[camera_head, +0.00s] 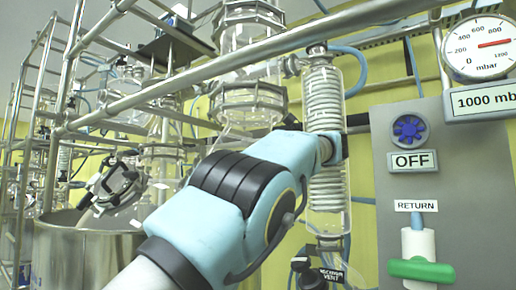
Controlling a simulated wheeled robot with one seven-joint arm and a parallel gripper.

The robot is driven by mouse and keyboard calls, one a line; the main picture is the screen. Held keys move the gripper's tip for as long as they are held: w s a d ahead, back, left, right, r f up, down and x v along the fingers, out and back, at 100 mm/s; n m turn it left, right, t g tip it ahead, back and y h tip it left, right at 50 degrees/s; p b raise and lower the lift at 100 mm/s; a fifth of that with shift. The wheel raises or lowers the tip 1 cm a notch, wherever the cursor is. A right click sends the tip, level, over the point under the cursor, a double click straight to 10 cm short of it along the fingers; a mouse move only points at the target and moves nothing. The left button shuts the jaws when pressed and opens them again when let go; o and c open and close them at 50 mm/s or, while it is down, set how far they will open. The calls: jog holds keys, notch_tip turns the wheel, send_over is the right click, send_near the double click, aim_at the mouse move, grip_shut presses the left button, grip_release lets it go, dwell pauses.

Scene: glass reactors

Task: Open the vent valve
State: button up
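A small label (331,275) at the bottom edge, partly cut off, appears to read "VACUUM VENT". It hangs just below the glass coil condenser (326,205). A dark fitting (304,272) sits just left of the label; I cannot tell whether it is the vent valve's handle or part of my gripper. My light-blue arm crosses the middle of the view in front of the condenser.
A grey panel at right carries a blue knob (408,130) over an OFF sign (412,160), and a green-handled RETURN valve (421,270). A round gauge (480,48) has a 1000 mbar sign below. Metal pipes (215,72) and glass vessels (249,100) crowd the left. A steel drum (55,250) stands lower left.

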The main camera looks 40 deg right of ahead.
jog(key=o, duration=1.4)
